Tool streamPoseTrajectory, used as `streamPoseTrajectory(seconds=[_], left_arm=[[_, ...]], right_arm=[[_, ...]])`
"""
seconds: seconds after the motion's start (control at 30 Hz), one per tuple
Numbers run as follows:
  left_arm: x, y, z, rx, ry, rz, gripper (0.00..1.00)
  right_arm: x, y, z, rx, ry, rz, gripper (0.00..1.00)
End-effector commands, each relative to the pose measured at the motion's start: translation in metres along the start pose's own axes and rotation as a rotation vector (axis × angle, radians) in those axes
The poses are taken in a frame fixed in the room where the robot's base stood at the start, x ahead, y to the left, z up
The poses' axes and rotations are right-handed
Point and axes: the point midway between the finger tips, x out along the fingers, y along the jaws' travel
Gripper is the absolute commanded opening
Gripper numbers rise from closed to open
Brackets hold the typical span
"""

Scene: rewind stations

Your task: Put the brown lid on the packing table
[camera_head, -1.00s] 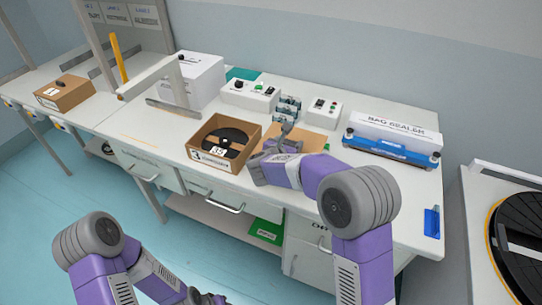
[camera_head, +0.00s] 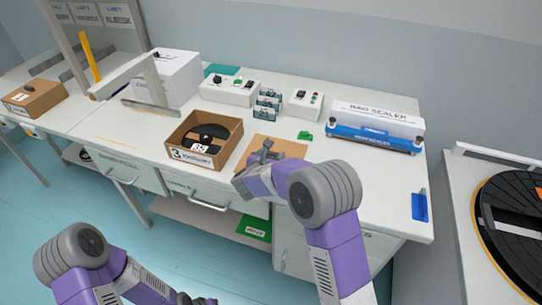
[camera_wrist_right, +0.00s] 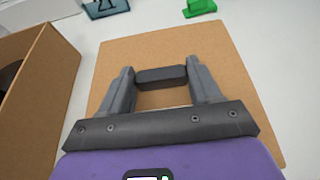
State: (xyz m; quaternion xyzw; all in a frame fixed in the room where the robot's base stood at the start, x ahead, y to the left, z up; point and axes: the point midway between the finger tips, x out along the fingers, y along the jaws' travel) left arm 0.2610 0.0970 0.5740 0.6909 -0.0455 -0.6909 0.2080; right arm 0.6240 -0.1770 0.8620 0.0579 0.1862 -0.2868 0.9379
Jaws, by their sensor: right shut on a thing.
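The brown lid (camera_head: 291,147) is a flat square with a dark handle. It lies flat at the packing table's (camera_head: 345,190) surface, right of the open box; a small gap beneath it cannot be ruled out. My right gripper (camera_head: 267,149) is over the lid. In the right wrist view my right gripper (camera_wrist_right: 162,77) is shut on the lid's dark handle, with the brown lid (camera_wrist_right: 165,48) spread out beneath the fingers. My left arm is at the lower left of the head view, and its gripper is barely visible at the bottom edge.
An open brown box (camera_head: 230,150) with a black reel stands left of the lid. A green item (camera_head: 305,135) lies just behind the lid. Control boxes (camera_head: 230,90) and a bag sealer (camera_head: 375,125) stand at the back.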

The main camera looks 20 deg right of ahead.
Motion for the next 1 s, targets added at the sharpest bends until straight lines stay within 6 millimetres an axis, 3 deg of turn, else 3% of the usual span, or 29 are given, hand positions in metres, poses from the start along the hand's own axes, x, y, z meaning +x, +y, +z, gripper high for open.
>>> streamPoseTrajectory(seconds=[0.07, 0.1, 0.27, 0.67, 1.0], left_arm=[[0.004, -0.002, 0.000, 0.000, 0.000, 0.000, 0.43], [0.004, -0.001, 0.000, 0.000, 0.000, 0.000, 0.43], [0.003, -0.001, 0.000, 0.000, 0.000, 0.000, 0.43], [-0.004, 0.001, 0.000, 0.000, 0.000, 0.000, 0.43], [-0.013, 0.005, 0.001, 0.000, 0.000, 0.000, 0.43]], right_arm=[[0.001, 0.000, -0.003, 0.001, 0.000, -0.001, 0.33], [0.001, 0.000, -0.003, 0.000, 0.001, -0.001, 0.66], [0.001, 0.000, -0.002, 0.000, 0.000, -0.001, 0.88], [-0.001, 0.000, 0.003, -0.001, 0.000, 0.000, 0.88], [-0.074, 0.001, 0.003, -0.001, 0.000, 0.005, 0.88]])
